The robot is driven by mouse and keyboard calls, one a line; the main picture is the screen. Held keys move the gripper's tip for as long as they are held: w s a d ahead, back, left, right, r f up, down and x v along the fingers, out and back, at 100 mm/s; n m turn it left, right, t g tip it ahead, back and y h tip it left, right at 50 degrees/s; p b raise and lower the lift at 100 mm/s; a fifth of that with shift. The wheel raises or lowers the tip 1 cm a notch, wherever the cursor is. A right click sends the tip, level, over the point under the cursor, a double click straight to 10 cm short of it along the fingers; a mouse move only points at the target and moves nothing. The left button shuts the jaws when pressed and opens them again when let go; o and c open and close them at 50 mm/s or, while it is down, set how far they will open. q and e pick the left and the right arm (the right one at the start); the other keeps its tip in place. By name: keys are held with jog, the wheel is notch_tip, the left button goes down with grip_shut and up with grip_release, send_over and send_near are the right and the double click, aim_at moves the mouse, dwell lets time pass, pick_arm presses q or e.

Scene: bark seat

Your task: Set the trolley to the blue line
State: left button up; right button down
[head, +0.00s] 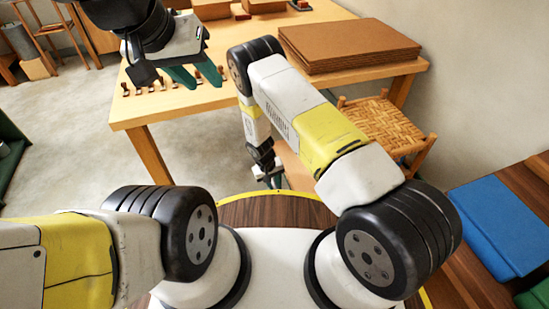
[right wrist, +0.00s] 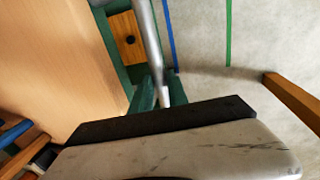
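In the right wrist view a grey metal bar (right wrist: 148,38), seemingly the trolley's handle, runs down between the green fingers of my right gripper (right wrist: 159,92). The fingers appear closed on it. Beside the bar is a green part with a wooden block (right wrist: 127,38) and a dark knob. The blue line (right wrist: 170,38) lies on the floor just right of the bar. In the head view my right gripper (head: 270,179) is low beside the table, and the trolley is mostly hidden there. My left gripper (head: 199,77) is open and empty above the table.
A wooden table (head: 150,113) holds small pieces and stacked brown sheets (head: 345,45). A woven stool (head: 385,125) stands right of it. A green line (right wrist: 229,30) runs right of the blue one. A wooden leg (right wrist: 293,100) is at right.

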jog(key=c, duration=1.3)
grip_release()
notch_tip(320, 180, up, 8)
jog(key=a, duration=0.1)
jog(key=shift+s+a+f, duration=0.15)
jog(key=shift+s+a, duration=0.1)
jog(key=shift+s, duration=0.05)
